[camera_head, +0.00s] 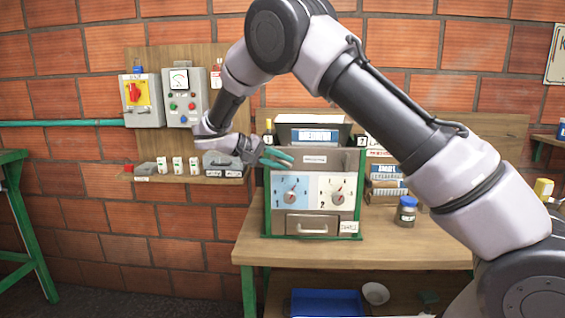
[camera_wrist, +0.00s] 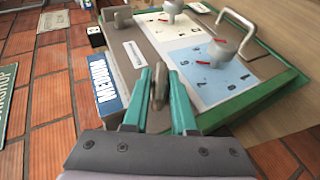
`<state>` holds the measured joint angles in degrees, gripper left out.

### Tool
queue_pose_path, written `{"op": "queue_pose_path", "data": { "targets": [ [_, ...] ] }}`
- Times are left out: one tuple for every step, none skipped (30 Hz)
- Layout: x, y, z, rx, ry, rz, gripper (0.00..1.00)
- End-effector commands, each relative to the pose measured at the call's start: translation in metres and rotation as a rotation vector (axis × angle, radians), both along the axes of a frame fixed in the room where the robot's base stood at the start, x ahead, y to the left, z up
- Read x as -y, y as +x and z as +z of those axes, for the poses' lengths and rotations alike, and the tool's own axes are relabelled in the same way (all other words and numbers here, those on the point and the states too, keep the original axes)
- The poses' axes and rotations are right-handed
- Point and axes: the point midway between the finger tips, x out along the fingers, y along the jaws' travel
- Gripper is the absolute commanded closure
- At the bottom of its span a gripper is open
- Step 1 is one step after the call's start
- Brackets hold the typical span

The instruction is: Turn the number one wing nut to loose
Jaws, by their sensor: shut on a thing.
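The machine is a grey box with a green frame (camera_head: 268,222) on the wooden table. My gripper (camera_head: 278,158) has teal fingers at the machine's upper left front. In the wrist view my gripper (camera_wrist: 159,84) is shut on a dull metal wing nut (camera_wrist: 158,90), whose wing stands between the fingertips. That nut is hidden by the fingers in the head view. A second wing nut (camera_wrist: 122,17) stands free at the other end of the same panel, beside a small black number tag (camera_wrist: 96,37).
The machine's front has a blue dial panel (camera_head: 290,187), a white dial panel (camera_head: 337,190) and a drawer (camera_head: 312,224) with a handle. A "MEDIUM" label (camera_wrist: 104,84) is beside the fingers. A jar (camera_head: 406,212) stands right of the machine. Wall control boxes (camera_head: 185,97) are at left.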

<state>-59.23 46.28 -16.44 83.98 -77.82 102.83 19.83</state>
Motion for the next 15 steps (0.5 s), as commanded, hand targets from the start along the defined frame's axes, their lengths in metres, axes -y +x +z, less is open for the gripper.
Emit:
{"op": "queue_pose_path", "data": {
  "targets": [
    [-0.0021, -0.0008, -0.0021, -0.001, -0.049, 0.003, 1.00],
    [-0.0022, -0.0007, -0.0019, -0.001, -0.076, 0.003, 1.00],
    [-0.0022, -0.0007, -0.0022, -0.002, -0.112, 0.004, 1.00],
    [-0.0021, -0.0010, -0.0023, -0.004, -0.138, 0.003, 1.00],
    [-0.0018, -0.0006, -0.0026, -0.005, -0.165, 0.003, 1.00],
    [-0.0019, -0.0008, -0.0023, -0.005, -0.197, 0.002, 1.00],
    [-0.0021, -0.0008, -0.0028, -0.007, -0.220, 0.003, 1.00],
    [-0.0017, -0.0004, -0.0024, -0.007, -0.242, 0.002, 1.00],
    [-0.0020, -0.0008, -0.0027, -0.008, -0.273, 0.002, 1.00],
    [-0.0017, -0.0006, -0.0026, -0.009, -0.293, 0.002, 1.00],
    [-0.0016, -0.0005, -0.0028, -0.010, -0.312, 0.002, 1.00],
    [-0.0013, -0.0006, -0.0030, -0.011, -0.337, 0.001, 1.00],
    [-0.0015, -0.0007, -0.0028, -0.011, -0.355, 0.001, 1.00],
    [-0.0016, -0.0006, -0.0028, -0.012, -0.370, 0.001, 1.00],
    [-0.0012, -0.0002, -0.0029, -0.014, -0.391, 0.002, 1.00]
  ]
}}
